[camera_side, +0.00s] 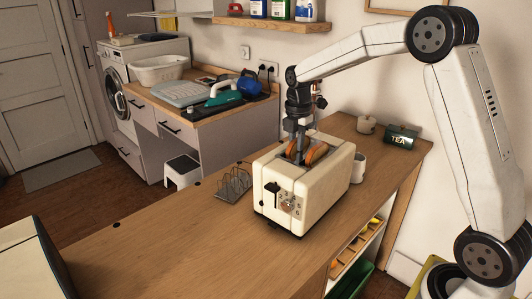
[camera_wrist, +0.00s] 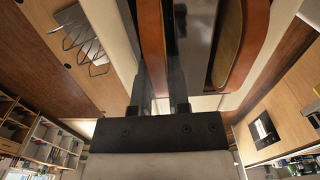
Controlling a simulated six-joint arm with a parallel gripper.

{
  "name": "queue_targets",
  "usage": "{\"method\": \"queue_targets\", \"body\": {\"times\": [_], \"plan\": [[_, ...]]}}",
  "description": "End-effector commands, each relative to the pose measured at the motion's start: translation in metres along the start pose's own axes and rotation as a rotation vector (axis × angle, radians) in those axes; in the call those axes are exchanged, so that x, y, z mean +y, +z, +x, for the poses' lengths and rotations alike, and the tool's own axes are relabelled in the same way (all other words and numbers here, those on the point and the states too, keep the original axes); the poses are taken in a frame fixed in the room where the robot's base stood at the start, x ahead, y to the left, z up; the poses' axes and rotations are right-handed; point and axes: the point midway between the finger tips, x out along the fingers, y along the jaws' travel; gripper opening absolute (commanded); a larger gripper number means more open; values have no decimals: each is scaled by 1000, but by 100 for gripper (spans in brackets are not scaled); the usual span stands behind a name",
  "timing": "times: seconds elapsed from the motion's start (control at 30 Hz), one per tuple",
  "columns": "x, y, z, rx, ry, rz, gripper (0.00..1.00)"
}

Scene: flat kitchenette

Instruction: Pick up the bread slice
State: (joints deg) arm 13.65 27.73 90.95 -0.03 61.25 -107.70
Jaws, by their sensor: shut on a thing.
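The cream toaster (camera_side: 310,196) stands on the wooden counter with two browned bread slices upright in its top slots. One bread slice (camera_side: 290,149) is on the left side; the other slice (camera_side: 317,153) is on the right. My gripper (camera_side: 299,156) points straight down into the toaster top. In the wrist view my gripper (camera_wrist: 160,90) is shut on the left bread slice (camera_wrist: 152,32), with a finger on either side. The right slice (camera_wrist: 240,45) stands apart from the fingers. The lower parts of the slices are hidden inside the toaster.
A wire toast rack (camera_side: 234,185) stands empty left of the toaster; it also shows in the wrist view (camera_wrist: 82,42). A white mug (camera_side: 358,168) is close behind the toaster. The counter's front left is clear.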

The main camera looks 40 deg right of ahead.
Motion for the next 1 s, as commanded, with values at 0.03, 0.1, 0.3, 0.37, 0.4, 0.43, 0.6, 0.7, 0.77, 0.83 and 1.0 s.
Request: {"method": "queue_targets", "body": {"times": [0.03, 0.1, 0.3, 0.37, 0.4, 0.43, 0.6, 0.7, 0.77, 0.83, 1.0], "plan": [[0, 0, 0, 0, 0, 0, 0], [0, 0, -1, 0, 1, 0, 0], [1, 0, -10, -1, 2, 0, 0], [1, 0, -16, -1, 2, 0, 0], [0, 0, -21, -1, 2, 0, 0], [0, 0, -25, -1, 3, 0, 0], [1, 0, -50, -1, 4, 0, 0], [1, 0, -66, -1, 3, 0, 0], [1, 0, -75, -1, 3, 0, 0], [0, 0, -83, 0, 2, 0, 0], [0, 0, -97, 0, 1, 0, 0]]}}
